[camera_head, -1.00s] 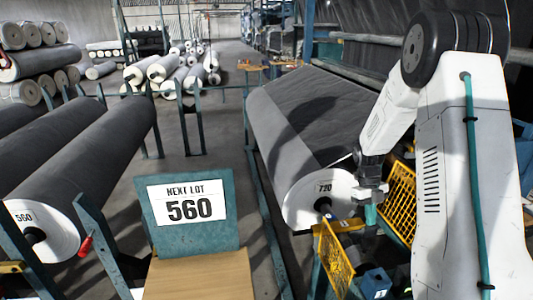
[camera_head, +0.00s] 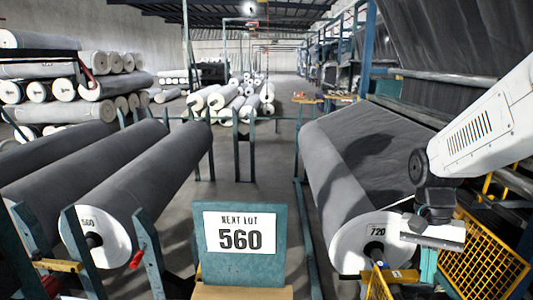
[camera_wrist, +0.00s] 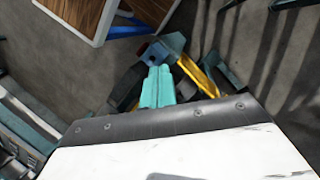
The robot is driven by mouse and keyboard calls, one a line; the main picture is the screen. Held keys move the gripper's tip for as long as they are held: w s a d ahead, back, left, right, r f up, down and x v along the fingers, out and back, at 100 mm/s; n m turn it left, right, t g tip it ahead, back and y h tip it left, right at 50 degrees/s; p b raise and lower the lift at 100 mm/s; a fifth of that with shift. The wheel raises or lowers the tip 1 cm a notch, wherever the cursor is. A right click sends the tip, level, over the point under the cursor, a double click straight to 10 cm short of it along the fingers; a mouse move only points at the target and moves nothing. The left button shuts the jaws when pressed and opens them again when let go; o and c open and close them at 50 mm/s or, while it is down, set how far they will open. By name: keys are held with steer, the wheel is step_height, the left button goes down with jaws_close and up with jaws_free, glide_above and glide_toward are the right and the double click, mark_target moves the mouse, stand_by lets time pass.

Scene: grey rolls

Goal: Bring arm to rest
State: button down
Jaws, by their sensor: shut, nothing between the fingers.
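My arm reaches in from the right in the head view, its white upper link slanting down to a dark wrist joint and a pale wrist housing (camera_head: 432,232). This end is in front of the right-hand grey roll (camera_head: 352,170), whose white end is marked 720. The wrist view shows my gripper (camera_wrist: 158,72) with its teal fingers together and nothing between them. A blue and yellow fixture (camera_wrist: 185,60) lies beyond the fingertips there. I cannot tell whether anything touches.
A sign reading NEXT LOT 560 (camera_head: 240,235) stands in front. Grey rolls, one marked 560 (camera_head: 140,190), lie in stands at left. A yellow mesh guard (camera_head: 485,255) is beneath my arm.

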steer(key=s+a+r+n+t, duration=0.4)
steer(key=s+a+r+n, duration=0.4)
steer(key=s+a, duration=0.2)
steer(key=shift+s+r+n+t, duration=0.4)
steer(key=shift+s, duration=0.5)
